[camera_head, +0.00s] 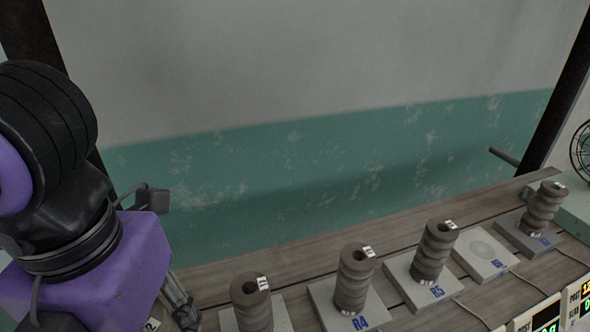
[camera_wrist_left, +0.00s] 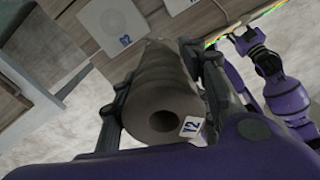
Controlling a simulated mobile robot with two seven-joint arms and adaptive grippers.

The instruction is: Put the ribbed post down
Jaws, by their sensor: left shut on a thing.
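My left gripper (camera_wrist_left: 160,100) is shut on a grey-brown ribbed post (camera_wrist_left: 158,75), with a finger on each side of it. The post's end with a round hole and a small white tag faces the wrist camera; the tag's mark is hard to read. Beyond it, a pale plate marked R2 (camera_wrist_left: 112,22) shows a bare round spot. In the head view my left gripper (camera_head: 182,303) is at the lower left, and the held post cannot be made out there. My right arm's dark end (camera_wrist_left: 245,40) seems to show in the wrist view; its jaws are unclear.
Ribbed posts stand upright on plates along the wooden bench: one near the gripper (camera_head: 250,303), then on R4 (camera_head: 353,282), R5 (camera_head: 434,252) and the far right plate (camera_head: 543,207). Plate R6 (camera_head: 484,252) is empty. Display boxes (camera_head: 545,318) stand at the lower right.

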